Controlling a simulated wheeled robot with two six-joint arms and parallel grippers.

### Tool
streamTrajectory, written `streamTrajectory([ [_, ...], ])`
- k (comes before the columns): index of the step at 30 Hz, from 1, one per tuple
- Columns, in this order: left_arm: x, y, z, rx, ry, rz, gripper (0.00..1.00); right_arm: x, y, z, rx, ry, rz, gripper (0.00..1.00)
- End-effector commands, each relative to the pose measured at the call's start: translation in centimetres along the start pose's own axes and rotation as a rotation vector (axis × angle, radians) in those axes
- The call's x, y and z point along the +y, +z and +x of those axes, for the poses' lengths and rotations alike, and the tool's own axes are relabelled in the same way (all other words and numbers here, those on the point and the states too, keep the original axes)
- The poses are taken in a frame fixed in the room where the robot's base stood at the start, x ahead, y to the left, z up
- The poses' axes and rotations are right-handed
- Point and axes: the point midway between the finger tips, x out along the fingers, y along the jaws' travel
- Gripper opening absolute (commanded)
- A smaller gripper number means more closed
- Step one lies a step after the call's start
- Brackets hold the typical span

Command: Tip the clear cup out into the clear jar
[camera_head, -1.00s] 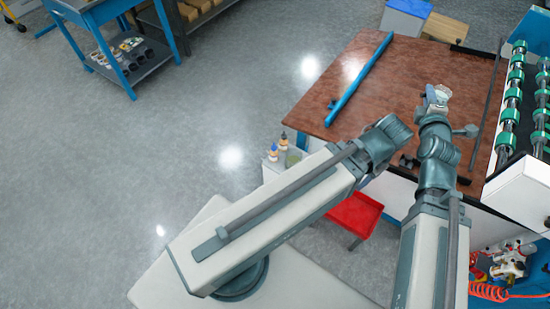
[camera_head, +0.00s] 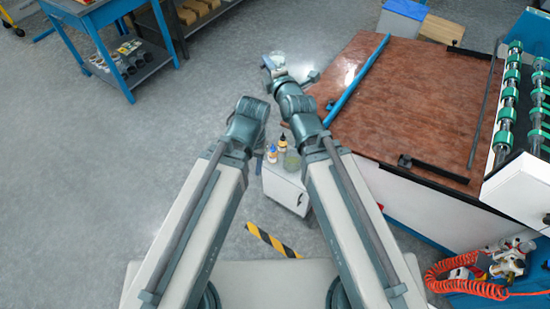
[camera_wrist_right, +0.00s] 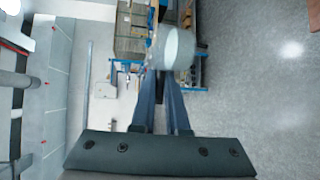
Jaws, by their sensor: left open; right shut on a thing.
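The clear cup (camera_head: 277,58) is at the tip of my right arm in the head view. My right gripper (camera_head: 268,66) is shut on it and holds it over the floor left of the brown table. In the right wrist view the cup (camera_wrist_right: 179,50) shows pale and round at the ends of the dark fingers (camera_wrist_right: 160,75). The clear jar (camera_head: 292,161), slightly greenish, stands on a small white cabinet between my two arms. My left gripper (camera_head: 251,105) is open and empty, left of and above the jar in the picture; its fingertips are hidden.
Two small bottles (camera_head: 272,154) (camera_head: 283,143) stand beside the jar on the white cabinet (camera_head: 285,187). The brown table (camera_head: 420,110) carries a blue bar (camera_head: 357,80). Green-ringed rollers (camera_head: 508,95) stand at right. A blue cart (camera_head: 100,50) is at upper left. Open floor lies left.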

Motion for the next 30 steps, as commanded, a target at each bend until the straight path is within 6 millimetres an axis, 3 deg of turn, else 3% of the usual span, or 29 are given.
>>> streamTrajectory([
  [30, 2.9, -1.9, 31.1, 0.005, -0.002, 0.001, 0.50, -31.3, 2.2, 5.2, -0.112, -0.016, 0.020, 0.00],
])
